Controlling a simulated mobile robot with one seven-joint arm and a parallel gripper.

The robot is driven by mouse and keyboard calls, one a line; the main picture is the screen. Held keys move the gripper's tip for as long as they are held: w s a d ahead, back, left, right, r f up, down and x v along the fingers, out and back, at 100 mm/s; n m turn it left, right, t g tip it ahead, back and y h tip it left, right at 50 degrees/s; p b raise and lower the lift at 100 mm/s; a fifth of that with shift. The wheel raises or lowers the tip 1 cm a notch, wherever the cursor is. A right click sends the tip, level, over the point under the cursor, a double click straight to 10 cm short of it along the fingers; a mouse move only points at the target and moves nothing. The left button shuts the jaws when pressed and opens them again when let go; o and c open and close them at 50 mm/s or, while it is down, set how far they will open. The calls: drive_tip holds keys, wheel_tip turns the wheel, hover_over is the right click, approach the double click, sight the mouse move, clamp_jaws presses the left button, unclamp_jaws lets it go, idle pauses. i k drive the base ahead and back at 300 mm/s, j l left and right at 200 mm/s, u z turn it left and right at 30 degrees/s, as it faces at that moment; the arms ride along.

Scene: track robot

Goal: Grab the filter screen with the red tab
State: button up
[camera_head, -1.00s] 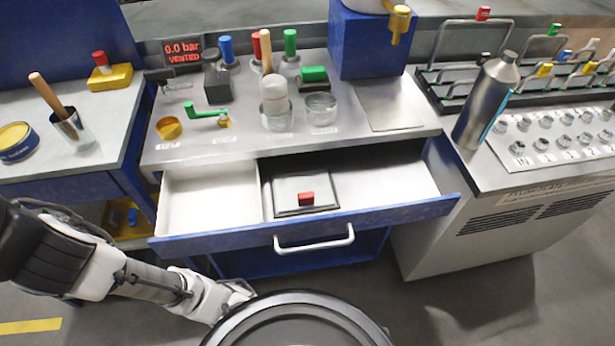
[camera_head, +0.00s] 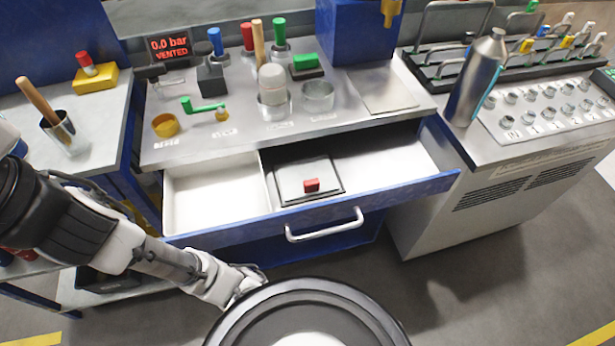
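The filter screen (camera_head: 292,185) is a flat square panel with a dark rim and a small red tab (camera_head: 312,185) near its front edge. It lies flat in the open drawer (camera_head: 410,190), just right of the divider. My gripper (camera_head: 250,279) is below and in front of the drawer, left of the handle (camera_head: 325,228). It is apart from the screen. Its fingers are small and partly hidden beside my round base, so I cannot tell whether they are open.
The drawer's left compartment (camera_head: 212,195) is empty, and its right part has bare floor. The worktop above holds a white-capped jar (camera_head: 272,85), a glass dish (camera_head: 318,95) and a green-handled valve (camera_head: 203,107). A metal bottle (camera_head: 475,80) stands on the right cabinet.

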sight(310, 177)
drive_tip(key=j+u, duration=0.95)
drive_tip(key=i+j+u, duration=0.2)
drive_tip(key=j+u, duration=0.25)
drive_tip(key=i+j+z, duration=0.1)
drive_tip(key=z, duration=0.4)
drive_tip(key=j+z, duration=0.3)
drive_tip(key=z, duration=0.2)
drive_tip(key=j+z, duration=0.25)
drive_tip(key=z, duration=0.25)
drive_tip(key=j+z, duration=0.2)
drive_tip(key=z, duration=0.25)
drive_tip(key=i+j+z, duration=0.2)
drive_tip(key=i+l, duration=0.05)
drive_tip(key=l, duration=0.05)
